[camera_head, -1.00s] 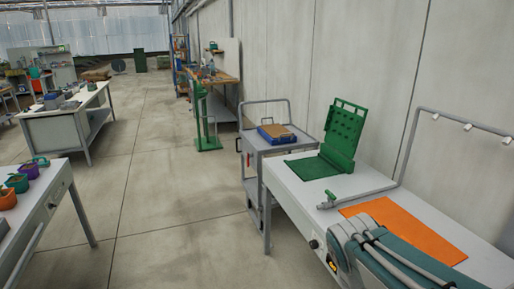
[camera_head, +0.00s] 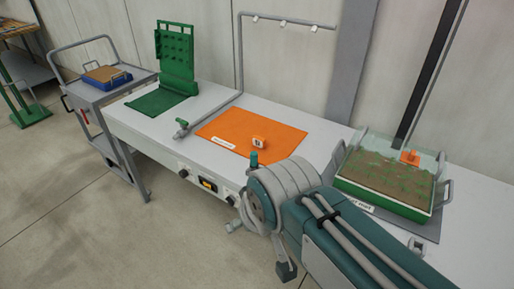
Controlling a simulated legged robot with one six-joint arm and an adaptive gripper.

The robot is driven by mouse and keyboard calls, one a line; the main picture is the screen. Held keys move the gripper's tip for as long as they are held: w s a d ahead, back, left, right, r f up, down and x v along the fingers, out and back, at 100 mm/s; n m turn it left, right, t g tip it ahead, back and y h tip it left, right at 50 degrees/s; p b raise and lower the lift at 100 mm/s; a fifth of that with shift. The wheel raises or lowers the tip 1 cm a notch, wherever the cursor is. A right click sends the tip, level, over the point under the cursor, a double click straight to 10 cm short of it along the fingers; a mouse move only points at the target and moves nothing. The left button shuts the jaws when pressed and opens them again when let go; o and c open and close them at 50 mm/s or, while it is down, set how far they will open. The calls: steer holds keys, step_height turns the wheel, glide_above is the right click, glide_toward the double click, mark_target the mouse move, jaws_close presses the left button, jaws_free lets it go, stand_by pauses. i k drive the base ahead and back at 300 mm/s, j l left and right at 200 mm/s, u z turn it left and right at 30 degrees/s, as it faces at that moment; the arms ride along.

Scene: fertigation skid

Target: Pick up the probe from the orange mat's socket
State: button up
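The orange mat (camera_head: 225,127) lies on the grey bench, with a white label at its front edge. A small orange block (camera_head: 258,143) with a dark mark on a pale face stands on its right part. A short green upright piece (camera_head: 254,157) shows at the mat's front right, just above my arm in the picture. It may be the probe's top; what lies below it is hidden behind my arm. My teal and grey arm comes in from the lower right and ends near the bench's front edge.
A green pegboard stand with a green mat (camera_head: 157,102) is on the bench's left. A grey pipe with a tap (camera_head: 181,127) lies between the mats. A clear-walled soil tray (camera_head: 435,200) with seedlings stands right. A cart (camera_head: 96,95) stands left; the floor in front is open.

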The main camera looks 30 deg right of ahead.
mark_target(254, 163)
steer(key=z, duration=0.55)
steer(key=i+j+u, duration=0.2)
steer(key=i, duration=0.65)
